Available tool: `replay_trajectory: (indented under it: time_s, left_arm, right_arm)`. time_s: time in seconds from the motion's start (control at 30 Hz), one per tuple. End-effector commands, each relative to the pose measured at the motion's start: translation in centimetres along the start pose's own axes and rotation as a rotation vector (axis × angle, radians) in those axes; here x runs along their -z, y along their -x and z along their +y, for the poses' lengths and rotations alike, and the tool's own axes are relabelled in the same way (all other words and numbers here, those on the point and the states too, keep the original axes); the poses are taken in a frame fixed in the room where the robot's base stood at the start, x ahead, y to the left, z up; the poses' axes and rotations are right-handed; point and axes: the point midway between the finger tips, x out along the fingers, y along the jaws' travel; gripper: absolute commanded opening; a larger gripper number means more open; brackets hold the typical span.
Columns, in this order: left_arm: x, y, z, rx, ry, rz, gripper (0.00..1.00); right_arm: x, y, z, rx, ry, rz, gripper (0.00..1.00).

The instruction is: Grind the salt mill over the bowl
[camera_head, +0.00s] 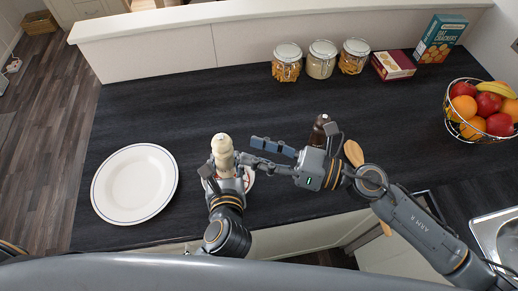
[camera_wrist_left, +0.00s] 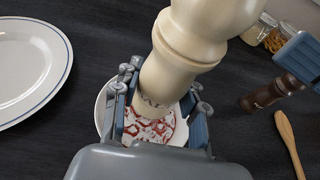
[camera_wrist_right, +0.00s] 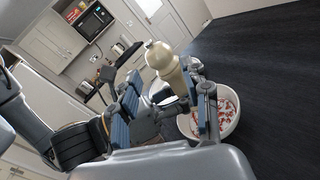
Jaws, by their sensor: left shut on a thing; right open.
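The cream salt mill (camera_head: 222,150) stands about upright over the bowl (camera_head: 249,180). It also shows in the left wrist view (camera_wrist_left: 189,45), where part of its lettering is visible. My left gripper (camera_head: 223,172) is shut on the mill's lower part. The bowl is white with a red pattern inside; it shows in the left wrist view (camera_wrist_left: 101,110) and the right wrist view (camera_wrist_right: 233,128). My right gripper (camera_head: 250,151) is open and empty, its fingers pointing at the mill from the right. In the right wrist view the mill's top (camera_wrist_right: 162,57) appears between the spread fingers (camera_wrist_right: 167,100).
A dark mill (camera_head: 318,130) stands behind my right gripper, near a wooden spoon (camera_head: 353,152). A white plate (camera_head: 135,184) lies at left. Jars (camera_head: 322,60), boxes (camera_head: 393,65) and a fruit basket (camera_head: 447,104) stand farther back. The dark counter's middle is clear.

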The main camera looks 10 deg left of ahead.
Motion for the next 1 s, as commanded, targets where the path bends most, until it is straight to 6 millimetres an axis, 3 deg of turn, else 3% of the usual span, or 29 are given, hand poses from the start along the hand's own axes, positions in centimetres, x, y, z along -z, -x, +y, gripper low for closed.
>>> replay_trajectory:
  time_s: [0.13, 0.23, 0.47, 0.7, 1.0]
  left_arm:
    - [-0.1, 0.0, 0.0, 0.000, 0.000, -0.001, 0.12]
    - [-0.1, 0.0, 0.0, 0.000, 0.000, -0.001, 0.12]
    - [-0.1, 0.0, 0.0, 0.000, 0.000, -0.001, 0.12]
    - [-0.1, 0.0, 0.0, 0.000, 0.000, -0.001, 0.12]
    - [-0.1, 0.0, 0.0, 0.000, 0.000, -0.001, 0.12]
  right_arm:
    - [0.0, 0.0, 0.0, 0.000, 0.000, 0.000, 0.47]
    - [0.0, 0.0, -0.1, -0.002, 0.001, 0.002, 0.62]
    - [0.3, -0.3, -2.1, -0.076, 0.012, 0.065, 0.62]
    - [-0.3, 0.4, -4.7, -0.264, 0.017, 0.153, 0.62]
    - [-1.9, 2.1, -5.4, -0.454, 0.019, 0.181, 0.62]
